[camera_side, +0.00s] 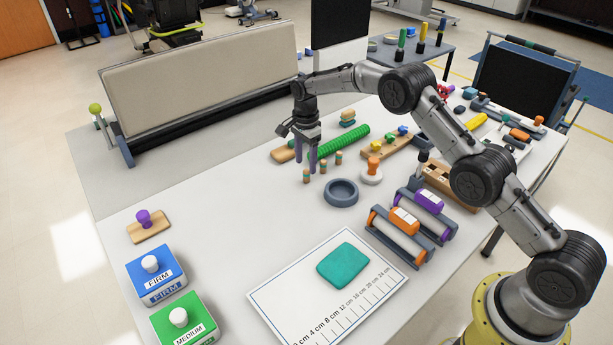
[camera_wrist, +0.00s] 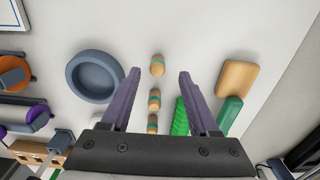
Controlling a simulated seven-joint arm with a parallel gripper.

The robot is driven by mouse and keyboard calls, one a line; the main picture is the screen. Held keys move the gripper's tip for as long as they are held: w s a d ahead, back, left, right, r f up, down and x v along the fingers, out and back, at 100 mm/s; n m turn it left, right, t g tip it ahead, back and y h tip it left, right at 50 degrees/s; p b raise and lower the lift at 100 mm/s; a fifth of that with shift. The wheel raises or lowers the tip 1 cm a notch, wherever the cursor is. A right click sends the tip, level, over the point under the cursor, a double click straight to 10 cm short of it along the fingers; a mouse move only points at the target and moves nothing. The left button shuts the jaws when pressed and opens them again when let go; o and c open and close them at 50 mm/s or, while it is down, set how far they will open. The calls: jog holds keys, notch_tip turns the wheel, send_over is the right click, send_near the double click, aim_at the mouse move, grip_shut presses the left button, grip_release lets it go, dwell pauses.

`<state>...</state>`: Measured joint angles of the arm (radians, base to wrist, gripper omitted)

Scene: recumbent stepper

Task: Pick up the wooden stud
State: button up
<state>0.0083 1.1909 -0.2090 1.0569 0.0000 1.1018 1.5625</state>
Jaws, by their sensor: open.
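Three small wooden studs, each with a green band, stand in a row on the white table. In the side view the front-left stud (camera_side: 306,176) is just below my gripper (camera_side: 306,164), with the middle stud (camera_side: 323,166) and the back stud (camera_side: 338,157) to its right. In the wrist view one stud (camera_wrist: 157,65) shows in the gap between the tips of my gripper (camera_wrist: 159,73). The other two studs (camera_wrist: 154,99) (camera_wrist: 152,123) line up nearer the palm. My gripper is open, its purple fingers pointing down, with nothing held.
A blue-grey ring dish (camera_side: 341,193) sits close to the studs. A green ribbed roller (camera_side: 340,141) and a wooden block (camera_side: 285,154) lie behind them. Orange and purple rollers (camera_side: 400,232) stand to the right.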

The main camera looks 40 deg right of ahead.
aim_at(306, 170)
jog(key=f, duration=0.4)
jog(key=shift+s+f, duration=0.1)
jog(key=shift+s, duration=0.1)
jog(key=shift+c, duration=0.3)
grip_shut()
